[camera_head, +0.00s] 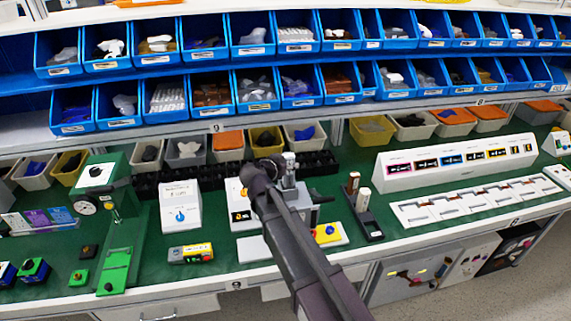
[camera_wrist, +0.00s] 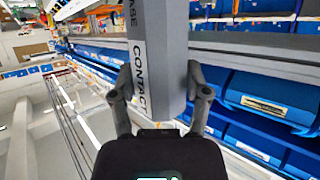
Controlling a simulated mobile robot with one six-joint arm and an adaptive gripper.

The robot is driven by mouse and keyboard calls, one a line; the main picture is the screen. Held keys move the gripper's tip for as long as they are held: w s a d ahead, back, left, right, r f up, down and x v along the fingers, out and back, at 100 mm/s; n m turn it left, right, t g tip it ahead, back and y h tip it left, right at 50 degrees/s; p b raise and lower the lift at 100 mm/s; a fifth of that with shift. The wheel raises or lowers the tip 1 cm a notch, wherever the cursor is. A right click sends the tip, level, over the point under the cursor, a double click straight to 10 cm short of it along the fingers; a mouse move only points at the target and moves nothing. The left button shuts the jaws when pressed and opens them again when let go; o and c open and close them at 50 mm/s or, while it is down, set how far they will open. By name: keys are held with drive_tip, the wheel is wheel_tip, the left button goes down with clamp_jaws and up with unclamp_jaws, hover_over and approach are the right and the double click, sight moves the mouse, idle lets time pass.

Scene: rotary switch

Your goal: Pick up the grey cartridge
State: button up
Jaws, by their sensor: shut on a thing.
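The grey cartridge (camera_wrist: 168,50) is a long, smooth block with a white side label reading "CONTACT". In the wrist view it stands between the two fingers of my gripper (camera_wrist: 163,95), which is shut on it. Its far end runs out of the top of that view. In the head view my gripper (camera_head: 278,165) is above the middle of the green bench, at a grey upright part. My arm hides some of what lies behind and below it there, and I cannot tell the cartridge's lower end from the grey fixture.
A dark holder (camera_head: 372,226) with upright pieces stands just right of my arm. A white box with a blue knob (camera_head: 181,214) is to the left. A long white panel (camera_head: 455,160) is at the right. Blue bins (camera_head: 255,90) line the shelves behind.

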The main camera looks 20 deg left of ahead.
sight(288, 156)
drive_tip(key=shift+r+p, duration=1.9)
drive_tip(key=shift+r, duration=0.45)
